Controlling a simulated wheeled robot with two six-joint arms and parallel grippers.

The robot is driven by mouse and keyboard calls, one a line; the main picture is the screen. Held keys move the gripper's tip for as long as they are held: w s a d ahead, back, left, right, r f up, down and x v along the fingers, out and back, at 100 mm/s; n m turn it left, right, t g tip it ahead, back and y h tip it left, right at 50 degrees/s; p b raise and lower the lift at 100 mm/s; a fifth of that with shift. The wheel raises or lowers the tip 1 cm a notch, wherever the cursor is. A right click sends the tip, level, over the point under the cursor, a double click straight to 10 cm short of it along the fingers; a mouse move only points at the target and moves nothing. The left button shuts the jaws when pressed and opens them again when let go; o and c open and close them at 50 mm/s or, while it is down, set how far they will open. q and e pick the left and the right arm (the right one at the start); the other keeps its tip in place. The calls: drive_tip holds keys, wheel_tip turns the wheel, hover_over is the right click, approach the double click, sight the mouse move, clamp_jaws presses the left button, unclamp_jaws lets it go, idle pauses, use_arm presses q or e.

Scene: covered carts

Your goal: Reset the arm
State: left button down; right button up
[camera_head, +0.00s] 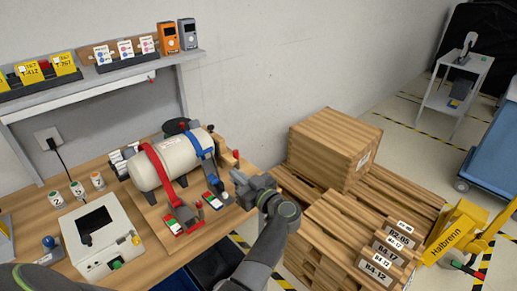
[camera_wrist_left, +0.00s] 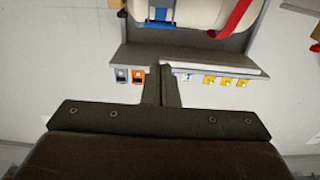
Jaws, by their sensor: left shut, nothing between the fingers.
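My left gripper (camera_head: 236,178) is near the right edge of the workbench, beside the right end of the white tank (camera_head: 165,160). In the left wrist view its two fingers (camera_wrist_left: 161,86) are together with nothing between them. My left arm reaches up from the bottom of the head view and bends at a dark elbow joint. In the head view the fingertips are small and partly hidden by the gripper body. My right gripper is not in view.
The tank has red and blue straps and lies on the wooden workbench (camera_head: 150,251). A white box (camera_head: 101,236) with a dark screen stands at left. A shelf (camera_head: 100,85) holds cards and two handheld devices. Pallets with a wooden crate (camera_head: 330,145) stand right of the bench.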

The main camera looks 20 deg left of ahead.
use_arm(q)
drive_tip(key=s+d+r+m+t+h, duration=0.1)
drive_tip(key=d+r+m+t+h, duration=0.35)
drive_tip(key=m+t+h, duration=0.7)
drive_tip(key=s+d+f+m+h, duration=0.5)
drive_tip(key=s+f+h, duration=0.1)
drive_tip(key=s+h, duration=0.15)
drive_tip(key=s+a+f+g, duration=0.2)
drive_tip(key=s+f+g, duration=0.6)
drive_tip(key=s, duration=0.2)
drive_tip(key=s+a+f+n+g+y, duration=0.2)
drive_tip(key=s+a+g, duration=0.15)
drive_tip(key=s, duration=0.55)
drive_tip(key=s+a+f+n+g+y, duration=0.2)
drive_tip(key=s+a+g, duration=0.15)
drive_tip(key=s, duration=0.45)
wheel_tip(320, 180, down, 25)
drive_tip(key=a+g+b, duration=0.1)
drive_tip(key=b, duration=0.1)
drive_tip(key=s+d+f+g+h+b, duration=0.1)
drive_tip(key=s+f+b, duration=0.1)
drive_tip(key=s+f, duration=1.3)
wheel_tip(320, 180, down, 4)
drive_tip(key=shift+s+r, duration=0.1)
drive_tip(key=shift+s, duration=0.1)
